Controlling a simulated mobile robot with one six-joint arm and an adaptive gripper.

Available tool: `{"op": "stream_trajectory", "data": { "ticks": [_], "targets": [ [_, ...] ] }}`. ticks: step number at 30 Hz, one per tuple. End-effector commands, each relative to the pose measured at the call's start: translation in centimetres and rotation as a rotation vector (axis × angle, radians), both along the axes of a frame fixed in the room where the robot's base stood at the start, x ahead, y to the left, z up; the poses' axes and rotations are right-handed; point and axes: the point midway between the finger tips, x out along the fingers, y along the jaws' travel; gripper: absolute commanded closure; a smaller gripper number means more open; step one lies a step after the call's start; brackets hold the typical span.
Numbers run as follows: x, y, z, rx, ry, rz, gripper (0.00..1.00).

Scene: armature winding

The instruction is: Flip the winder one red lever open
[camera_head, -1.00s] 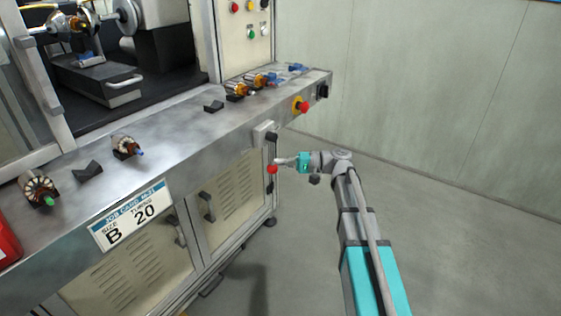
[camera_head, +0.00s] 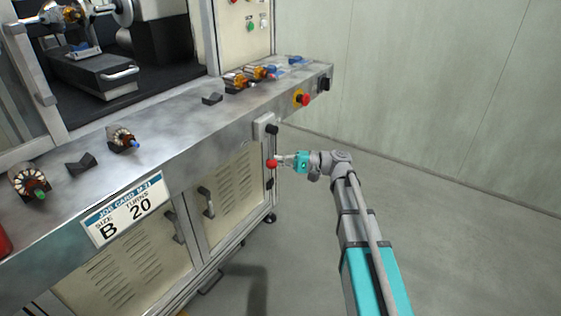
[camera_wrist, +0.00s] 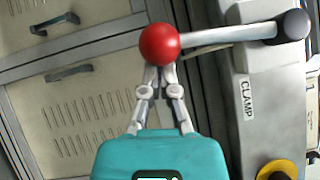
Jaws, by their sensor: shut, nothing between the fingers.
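The red lever is a pale rod with a red ball knob (camera_head: 272,164) on its end and a black pivot hub (camera_head: 272,130) above it. It hangs down from the hub at the bench's front face. The wrist view shows the knob (camera_wrist: 160,44), the rod (camera_wrist: 222,36), the hub (camera_wrist: 292,25) and a "CLAMP" label (camera_wrist: 246,97) on the grey housing. My gripper (camera_head: 281,160) is shut and empty, just right of the knob in the head view. In the wrist view its fingertips (camera_wrist: 160,72) meet at the knob's lower edge, which partly hides them; touching or slightly apart is unclear.
A red button (camera_head: 303,99) on a yellow base sits on the bench front. Wound armatures (camera_head: 120,138) and black V-blocks (camera_head: 82,164) stand on the bench top (camera_head: 170,125). Cabinet handles (camera_head: 207,202) stick out below. The floor (camera_head: 470,230) to the right is clear.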

Motion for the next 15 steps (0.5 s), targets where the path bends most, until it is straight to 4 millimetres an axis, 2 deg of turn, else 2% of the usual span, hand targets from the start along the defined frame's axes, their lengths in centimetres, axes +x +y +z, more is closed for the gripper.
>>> {"op": "stream_trajectory", "data": {
  "ticks": [8,15],
  "targets": [
    [-1.7,1.2,-0.5,0.067,0.103,0.010,1.00],
    [-3.2,2.5,-0.1,0.100,0.157,0.015,1.00]
  ]
}}
